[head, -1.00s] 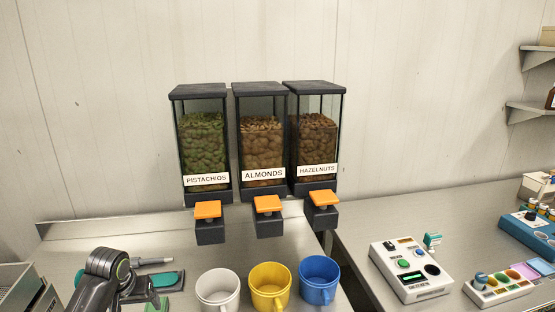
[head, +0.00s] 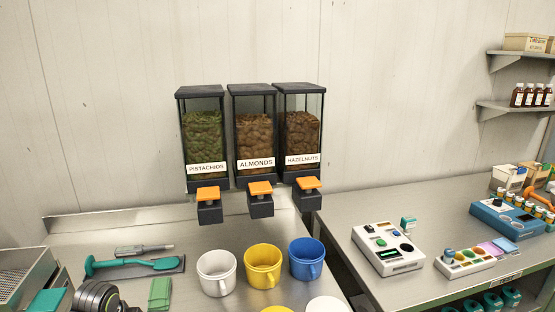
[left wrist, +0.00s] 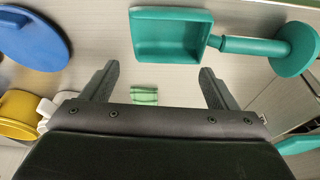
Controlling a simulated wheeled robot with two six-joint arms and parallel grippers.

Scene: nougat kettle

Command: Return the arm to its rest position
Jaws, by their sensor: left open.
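My left arm shows in the head view only as a dark joint at the bottom left edge; its gripper is out of that view. In the left wrist view my left gripper (left wrist: 158,88) is open, with nothing between its two fingers. A green scoop (left wrist: 172,36) lies beyond the fingers in that view. A small green folded cloth (left wrist: 144,96) shows between the fingers, farther off, and also in the head view (head: 160,294). My right gripper is not in view.
White (head: 217,273), yellow (head: 263,265) and blue (head: 306,259) mugs stand in front of the nut dispensers (head: 252,140). A green spatula (head: 135,265) lies on a dark rest at left. A control box (head: 388,250) stands on the right counter.

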